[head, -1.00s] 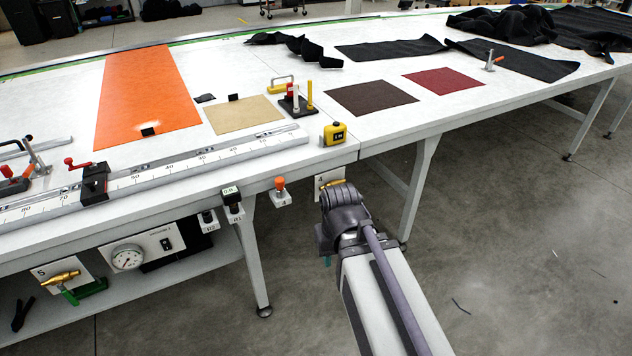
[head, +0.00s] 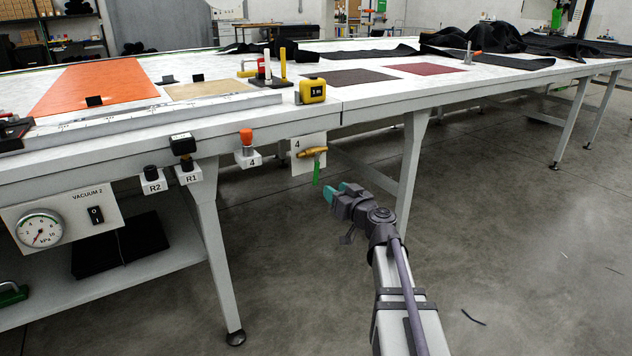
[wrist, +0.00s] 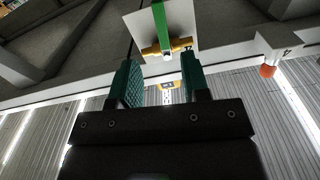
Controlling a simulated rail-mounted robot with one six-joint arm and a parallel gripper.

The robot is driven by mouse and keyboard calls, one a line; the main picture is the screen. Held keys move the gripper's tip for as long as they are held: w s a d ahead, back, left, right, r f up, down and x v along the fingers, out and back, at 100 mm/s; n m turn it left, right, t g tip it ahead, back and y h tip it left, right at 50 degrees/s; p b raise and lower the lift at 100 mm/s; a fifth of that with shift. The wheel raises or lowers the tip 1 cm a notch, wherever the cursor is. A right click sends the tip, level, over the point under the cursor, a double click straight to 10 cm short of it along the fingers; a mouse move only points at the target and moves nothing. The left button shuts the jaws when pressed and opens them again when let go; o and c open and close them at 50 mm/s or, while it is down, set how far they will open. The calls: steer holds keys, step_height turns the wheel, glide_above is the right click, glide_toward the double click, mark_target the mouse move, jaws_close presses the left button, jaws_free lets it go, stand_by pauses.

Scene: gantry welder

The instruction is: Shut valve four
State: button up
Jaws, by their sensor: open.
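Valve four is on a white plate marked 4 (head: 307,143) under the table's front edge. Its brass body (head: 312,151) lies across the plate, and its green handle (head: 316,174) hangs straight down, crosswise to the body. My gripper (head: 337,191) is open and empty, just right of the handle in the head view and apart from it. In the wrist view, my teal fingers (wrist: 161,78) point at the valve. The brass body (wrist: 167,48) and green handle (wrist: 160,22) show beyond the fingertips, the handle running upward in that picture.
A small block marked 4 with an orange knob (head: 246,137) sits left of the valve on the table edge. Knobs R2 (head: 152,178) and R1 (head: 188,170) and a vacuum gauge (head: 40,229) are further left. A table leg (head: 411,165) stands behind my gripper.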

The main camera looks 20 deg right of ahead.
mark_target(317, 177)
steer(key=x, duration=1)
steer(key=shift+w+a, duration=0.15)
steer(key=shift+w, duration=0.1)
jaws_close()
